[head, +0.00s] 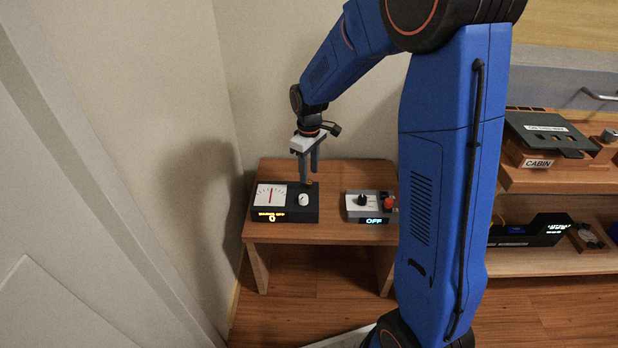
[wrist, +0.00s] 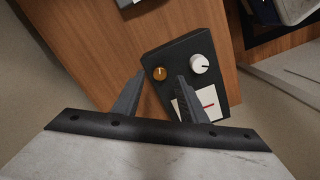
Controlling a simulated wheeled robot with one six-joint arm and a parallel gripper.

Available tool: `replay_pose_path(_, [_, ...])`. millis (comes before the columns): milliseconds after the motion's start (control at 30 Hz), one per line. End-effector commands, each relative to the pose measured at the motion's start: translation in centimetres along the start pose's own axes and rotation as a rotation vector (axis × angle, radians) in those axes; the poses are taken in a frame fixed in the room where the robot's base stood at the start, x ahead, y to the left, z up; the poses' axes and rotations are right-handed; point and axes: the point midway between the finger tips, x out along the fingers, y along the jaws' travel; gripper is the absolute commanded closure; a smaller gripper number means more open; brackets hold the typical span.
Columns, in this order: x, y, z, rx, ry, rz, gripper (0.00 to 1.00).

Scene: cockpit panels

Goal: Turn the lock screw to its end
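The lock screw looks like a small brass round head with a dark slot (wrist: 160,74). It sits on a black meter box (head: 284,215) on the small wooden table. The box also carries a white dial with a red needle (head: 270,196) and a white knob (head: 303,200). In the wrist view the white knob (wrist: 199,64) is right of the screw. My gripper (head: 309,178) points down over the back of the box. In the wrist view its fingers (wrist: 161,77) are apart, with the screw showing between their tips. I cannot tell whether they touch it.
A grey box with a black knob, a red button and an "OFF" display (head: 371,205) stands right of the meter box on the table (head: 345,170). A wall is close on the left. Shelves with a "CABIN" panel (head: 538,163) stand at the right.

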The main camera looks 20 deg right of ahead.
Motion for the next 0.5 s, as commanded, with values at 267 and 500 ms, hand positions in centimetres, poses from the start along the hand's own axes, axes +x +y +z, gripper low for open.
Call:
replay_pose_path(267, [3.0, 0.0, 0.0, 0.000, -0.001, 0.000, 0.61])
replay_pose_path(500, [3.4, 0.0, 0.0, 0.000, 0.000, 0.000, 0.61])
